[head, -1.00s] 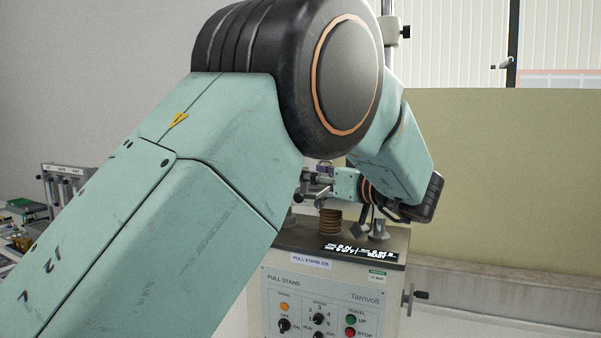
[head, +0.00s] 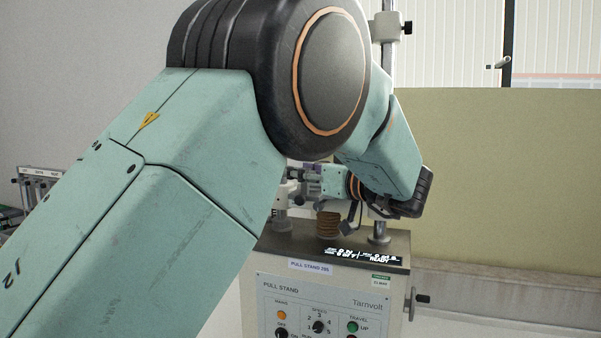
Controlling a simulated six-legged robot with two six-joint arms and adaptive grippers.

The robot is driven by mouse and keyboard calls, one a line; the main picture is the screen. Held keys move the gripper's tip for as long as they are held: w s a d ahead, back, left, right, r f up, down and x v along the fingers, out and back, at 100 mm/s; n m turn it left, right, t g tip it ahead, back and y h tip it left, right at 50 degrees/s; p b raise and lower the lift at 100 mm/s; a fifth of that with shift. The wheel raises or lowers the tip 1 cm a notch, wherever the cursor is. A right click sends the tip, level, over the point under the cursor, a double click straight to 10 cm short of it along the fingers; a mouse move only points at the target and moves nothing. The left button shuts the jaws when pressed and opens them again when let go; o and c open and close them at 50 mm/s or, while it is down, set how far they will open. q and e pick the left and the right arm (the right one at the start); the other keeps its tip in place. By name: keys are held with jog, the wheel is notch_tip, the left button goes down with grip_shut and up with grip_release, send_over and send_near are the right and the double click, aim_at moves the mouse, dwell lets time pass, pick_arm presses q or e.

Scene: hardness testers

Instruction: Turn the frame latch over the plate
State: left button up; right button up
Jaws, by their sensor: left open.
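The pull stand (head: 340,285) is a grey machine with a control panel, labelled PULL STAND and Tarnvolt. My left arm comes in from the left, bends over and reaches back to the left above the stand's top. My left gripper (head: 300,183) is small in view, open, just above and behind the stand's top. My own arm hides part of the machine's left side. I cannot make out the frame latch or the plate clearly; they may be behind the arm or the gripper. My right gripper is not in view.
A brown ribbed stack (head: 328,224) stands on the stand's top, beside a dark display (head: 362,256) and a metal post (head: 380,232). A side knob (head: 422,298) sticks out at right. A beige partition (head: 510,180) stands behind. Equipment stands at far left.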

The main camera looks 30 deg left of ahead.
aim_at(306, 168)
pick_arm(q)
jog(key=shift+d, duration=0.15)
jog(key=shift+w+d, duration=0.1)
jog(key=shift+d, duration=0.05)
jog(key=c, duration=0.3)
grip_shut()
dwell(1.1)
jog(key=shift+o, duration=1.5)
grip_release()
notch_tip(306, 168, up, 10)
